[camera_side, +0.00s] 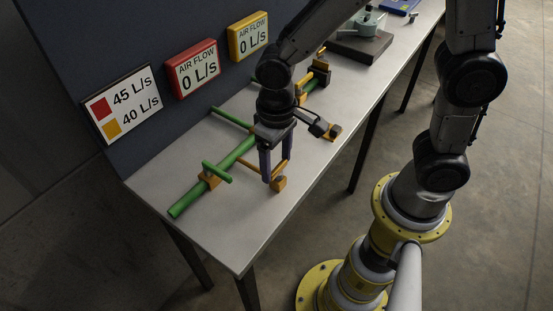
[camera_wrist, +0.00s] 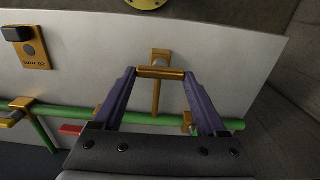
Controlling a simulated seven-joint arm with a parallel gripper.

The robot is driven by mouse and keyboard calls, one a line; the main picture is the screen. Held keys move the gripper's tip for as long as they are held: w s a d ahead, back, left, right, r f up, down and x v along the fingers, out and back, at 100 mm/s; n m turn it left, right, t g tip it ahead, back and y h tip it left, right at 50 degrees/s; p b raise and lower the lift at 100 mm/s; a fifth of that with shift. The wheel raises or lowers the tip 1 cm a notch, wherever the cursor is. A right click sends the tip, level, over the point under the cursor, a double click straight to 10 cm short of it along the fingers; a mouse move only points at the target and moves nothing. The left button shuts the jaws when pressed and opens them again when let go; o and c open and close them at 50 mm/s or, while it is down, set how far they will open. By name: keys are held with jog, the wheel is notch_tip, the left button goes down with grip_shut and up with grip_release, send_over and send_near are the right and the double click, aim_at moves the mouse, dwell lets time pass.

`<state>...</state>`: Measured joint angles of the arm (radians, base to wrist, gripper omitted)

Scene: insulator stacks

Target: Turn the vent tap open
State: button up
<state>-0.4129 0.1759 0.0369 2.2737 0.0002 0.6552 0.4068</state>
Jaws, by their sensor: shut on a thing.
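A green pipe (camera_side: 185,201) runs along the table and carries orange fittings; it also crosses the wrist view (camera_wrist: 233,125). An orange stem (camera_wrist: 156,98) branches off it and ends in an orange crossbar (camera_wrist: 160,73). My gripper (camera_side: 276,171) points down over this branch at the table's front side. In the wrist view its two purple fingers (camera_wrist: 160,72) are shut on the ends of the crossbar. I cannot tell for sure which part is the vent tap. A short green crossbar (camera_side: 217,172) sits over the pipe's near end.
A red sign (camera_side: 192,68) and a yellow sign (camera_side: 248,36) both read AIR FLOW 0 L/s. A white board (camera_side: 122,102) shows 45 L/s by red and 40 L/s by orange. The near table end (camera_side: 235,235) is bare.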

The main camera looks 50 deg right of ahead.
aim_at(277, 168)
jog(key=shift+n, duration=0.3)
jog(key=n, duration=0.3)
jog(key=shift+a+n, duration=0.1)
jog(key=shift+n, duration=0.2)
jog(key=n, duration=0.4)
jog(key=shift+n, duration=0.3)
jog(key=n, duration=0.4)
jog(key=shift+s+a, duration=0.1)
jog(key=n, duration=0.5)
jog(key=shift+r, duration=0.1)
jog(key=o, duration=1.3)
jog(key=shift+s, duration=0.1)
notch_tip(277, 168, up, 14)
